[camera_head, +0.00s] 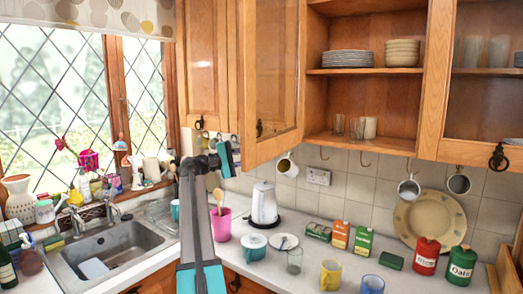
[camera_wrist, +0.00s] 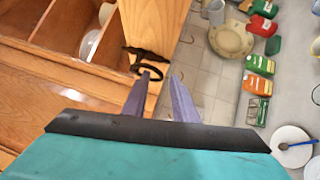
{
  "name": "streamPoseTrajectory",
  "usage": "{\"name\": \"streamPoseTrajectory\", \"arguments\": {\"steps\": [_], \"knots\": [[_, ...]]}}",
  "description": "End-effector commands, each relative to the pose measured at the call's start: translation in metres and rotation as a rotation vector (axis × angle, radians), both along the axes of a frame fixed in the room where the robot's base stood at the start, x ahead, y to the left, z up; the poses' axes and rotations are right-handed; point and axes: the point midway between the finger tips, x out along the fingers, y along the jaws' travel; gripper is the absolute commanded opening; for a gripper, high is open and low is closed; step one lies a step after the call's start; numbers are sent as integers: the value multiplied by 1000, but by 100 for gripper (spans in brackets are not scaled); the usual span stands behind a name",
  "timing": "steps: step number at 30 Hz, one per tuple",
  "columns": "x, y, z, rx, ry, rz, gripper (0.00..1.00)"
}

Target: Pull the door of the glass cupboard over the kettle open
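The glass cupboard door (camera_head: 272,75) over the kettle (camera_head: 264,204) stands swung out from its cupboard in the head view, with its near edge to the left. Shelves behind it show uncovered. A dark handle (camera_head: 259,128) shows low by the door's near edge. My gripper (camera_head: 234,148) is beside the lower left corner of the door; its fingertips are hard to see there. In the wrist view, the two purple fingers of my gripper (camera_wrist: 165,74) are apart with nothing between them. A black ring handle (camera_wrist: 148,66) on a wooden stile is just beyond the left fingertip; contact is unclear.
Plates (camera_head: 347,59), bowls (camera_head: 402,53) and glasses are on the cupboard shelves. Mugs hang from hooks under the cupboards. A pink pot (camera_head: 221,225), cartons and tins stand on the counter (camera_head: 420,275). A closed wooden cupboard (camera_head: 203,65) is to the left.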

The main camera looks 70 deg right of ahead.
Motion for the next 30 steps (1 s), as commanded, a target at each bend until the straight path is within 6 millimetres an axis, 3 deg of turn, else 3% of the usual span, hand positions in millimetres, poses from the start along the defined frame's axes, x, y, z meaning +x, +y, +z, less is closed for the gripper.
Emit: {"name": "streamPoseTrajectory", "arguments": {"steps": [6,16,21,30], "knots": [[-12,-10,3,0,0,1,26],[-14,-11,2,0,0,1,26],[-13,-11,2,0,0,1,0],[-13,-11,2,1,-1,1,0]]}}
